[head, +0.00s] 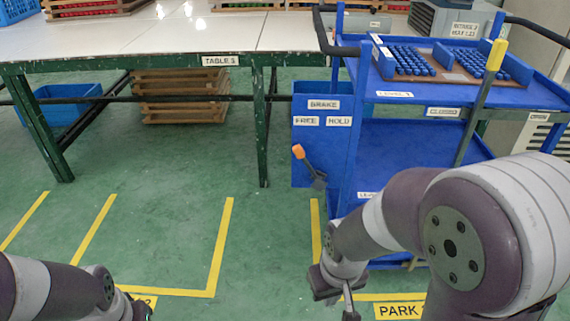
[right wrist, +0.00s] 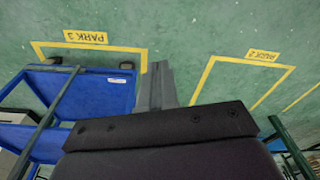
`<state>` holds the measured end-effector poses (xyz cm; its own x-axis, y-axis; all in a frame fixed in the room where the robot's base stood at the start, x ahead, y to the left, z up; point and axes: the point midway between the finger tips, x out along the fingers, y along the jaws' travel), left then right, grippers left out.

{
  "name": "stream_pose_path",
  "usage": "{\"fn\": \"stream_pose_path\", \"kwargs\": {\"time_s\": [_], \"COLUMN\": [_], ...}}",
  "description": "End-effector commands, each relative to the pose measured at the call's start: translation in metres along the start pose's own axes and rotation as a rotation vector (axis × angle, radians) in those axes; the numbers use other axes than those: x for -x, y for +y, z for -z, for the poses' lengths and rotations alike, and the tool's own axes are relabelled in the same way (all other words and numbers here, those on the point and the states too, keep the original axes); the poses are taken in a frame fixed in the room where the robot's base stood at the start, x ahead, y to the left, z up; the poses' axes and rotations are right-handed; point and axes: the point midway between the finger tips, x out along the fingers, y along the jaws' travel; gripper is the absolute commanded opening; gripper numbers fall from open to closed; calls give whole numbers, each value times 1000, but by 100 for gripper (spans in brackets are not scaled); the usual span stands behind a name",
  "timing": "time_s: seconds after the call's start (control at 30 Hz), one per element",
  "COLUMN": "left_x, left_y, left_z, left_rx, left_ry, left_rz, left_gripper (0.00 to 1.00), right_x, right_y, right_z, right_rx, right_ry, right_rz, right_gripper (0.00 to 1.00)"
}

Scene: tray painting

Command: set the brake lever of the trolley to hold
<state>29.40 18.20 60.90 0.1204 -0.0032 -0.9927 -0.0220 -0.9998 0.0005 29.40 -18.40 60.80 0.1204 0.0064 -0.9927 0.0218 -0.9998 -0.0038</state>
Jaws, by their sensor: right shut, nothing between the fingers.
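The blue trolley (head: 350,155) stands at the right in the head view, and part of it shows in the right wrist view (right wrist: 105,95). Its brake lever (head: 309,168) has an orange knob (head: 298,152) and leans up to the left, toward the FREE label (head: 306,121). The HOLD label (head: 339,121) is to the right, under the BRAKE label (head: 323,104). My right gripper (head: 345,300) is low in front of the trolley, below and apart from the lever. Its fingers (right wrist: 158,85) are together and empty. My left gripper (head: 141,309) barely shows at the bottom edge.
A tall yellow-handled rod (head: 495,55) stands at the trolley's right. Table 3 (head: 170,38) is behind, with wooden crates (head: 180,97) and a blue bin (head: 65,108) beneath. The marked green floor (head: 150,235) left of the trolley is clear.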

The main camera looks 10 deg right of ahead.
Motion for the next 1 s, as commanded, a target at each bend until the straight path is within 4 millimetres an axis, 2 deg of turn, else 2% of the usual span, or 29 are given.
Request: {"fn": "stream_pose_path", "kwargs": {"time_s": [0.07, 0.17, 0.27, 0.3, 0.33, 0.37, 0.4, 0.47, 0.5, 0.57, 0.6, 0.7, 0.83, 1.0], "left_x": [1, 4, 11, 15, 18, 22, 25, 30, 33, 36, 38, 40, 41, 40], "left_y": [0, 0, 0, 0, 0, 0, 0, 0, 0, 0, 0, 0, 0, 0], "left_z": [0, 1, 2, 2, 2, 3, 3, 4, 4, 5, 5, 5, 5, 5], "left_rx": [0, 0, 0, 0, 0, 0, 0, 0, 0, 0, 0, 0, 0, 0], "left_ry": [0, 0, 0, 0, 0, 0, 1, 1, 0, 0, 0, 0, 0, 0], "left_rz": [0, 0, 0, 0, 0, 0, 0, 0, 0, 0, 0, 0, 0, 0], "left_gripper": [43, 43, 43, 43, 43, 43, 43, 43, 43, 43, 43, 43, 43, 43], "right_x": [0, -5, -13, -16, -19, -22, -24, -27, -29, -30, -31, -32, -32, -31], "right_y": [-2, -16, -43, -55, -63, -71, -77, -80, -81, -80, -80, -80, -82, -81], "right_z": [7, 50, 140, 184, 218, 252, 286, 316, 322, 317, 308, 280, 259, 257], "right_rx": [13, 107, 301, 398, 476, 556, 650, 760, 816, 874, 900, 926, 929, 927], "right_ry": [16, 126, 374, 502, 603, 700, 793, 849, 828, 730, 637, 400, 229, 208], "right_rz": [5, 25, -3, -62, -138, -249, -430, -745, -959, -1255, -1421, -1705, -1849, -1863], "right_gripper": [0, 0, 0, 0, 0, 0, 0, 0, 0, 0, 0, 0, 0, 0]}}
